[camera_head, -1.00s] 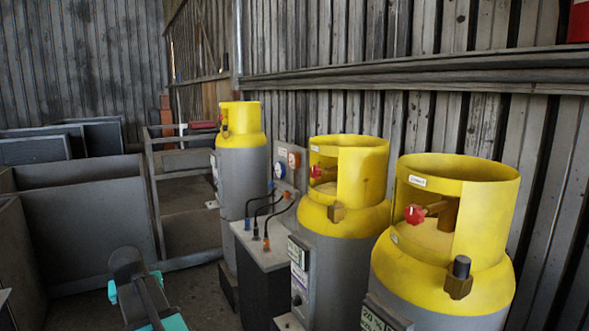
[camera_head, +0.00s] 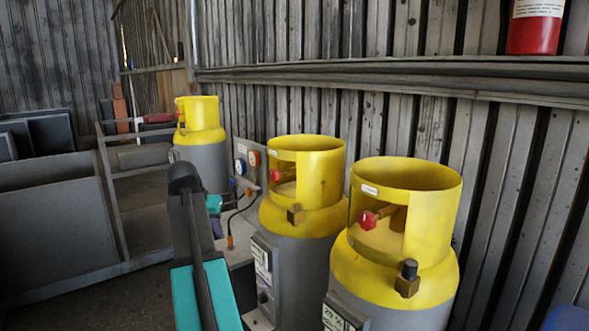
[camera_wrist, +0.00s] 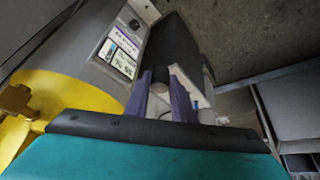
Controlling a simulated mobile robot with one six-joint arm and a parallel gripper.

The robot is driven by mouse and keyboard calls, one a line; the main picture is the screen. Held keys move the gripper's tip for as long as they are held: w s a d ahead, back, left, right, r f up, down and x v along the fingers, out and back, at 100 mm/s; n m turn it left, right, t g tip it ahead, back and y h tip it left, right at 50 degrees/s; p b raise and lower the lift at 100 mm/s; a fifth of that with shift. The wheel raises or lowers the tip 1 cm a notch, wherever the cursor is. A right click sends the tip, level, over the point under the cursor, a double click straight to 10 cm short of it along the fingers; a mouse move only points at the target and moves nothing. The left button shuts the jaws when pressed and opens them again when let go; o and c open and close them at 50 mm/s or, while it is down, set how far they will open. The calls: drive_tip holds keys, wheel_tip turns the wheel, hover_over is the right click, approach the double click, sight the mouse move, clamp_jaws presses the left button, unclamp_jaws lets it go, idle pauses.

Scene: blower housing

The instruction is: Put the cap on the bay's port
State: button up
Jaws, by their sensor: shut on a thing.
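My gripper (camera_wrist: 163,88) has its two fingers shut on a small dark round cap (camera_wrist: 161,75) in the wrist view. The gripper's tips are hidden in the head view behind my arm. Three grey cylinders with yellow tops stand along the wall. The middle cylinder (camera_head: 297,245) has a bare brass port (camera_head: 294,215) on its yellow shoulder. The nearest cylinder (camera_head: 400,290) has a brass port (camera_head: 406,286) with a dark cap on it. A brass port (camera_wrist: 17,101) on a yellow shoulder shows at the left of the wrist view, apart from the held cap.
A low cabinet (camera_head: 235,252) with cables stands left of the middle cylinder. Electrical sockets (camera_head: 247,165) are behind it. The far cylinder (camera_head: 204,150) stands beyond. Grey panels (camera_head: 50,230) are at the left, with open floor (camera_head: 110,290) in front.

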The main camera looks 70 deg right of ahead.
drive_tip(key=s+d+r+m+g+p, duration=0.1)
drive_tip(key=s+d+r+m+p, duration=0.1)
drive_tip(key=s+d+r, duration=0.3)
drive_tip(key=s+d+r+m+g+p, duration=0.2)
drive_tip(key=s+d+r+m, duration=0.3)
drive_tip(key=s+r, duration=0.7)
drive_tip(key=s+p, duration=0.1)
drive_tip(key=s, duration=0.4)
drive_tip(key=shift+s+d, duration=0.15)
drive_tip(key=shift+s, duration=0.25)
drive_tip(key=shift+f, duration=0.25)
drive_tip(key=shift+f+b, duration=1.4)
drive_tip(key=shift+f, duration=0.6)
drive_tip(key=shift+w, duration=0.15)
drive_tip(key=shift+f, duration=1.5)
drive_tip(key=o, duration=1.1)
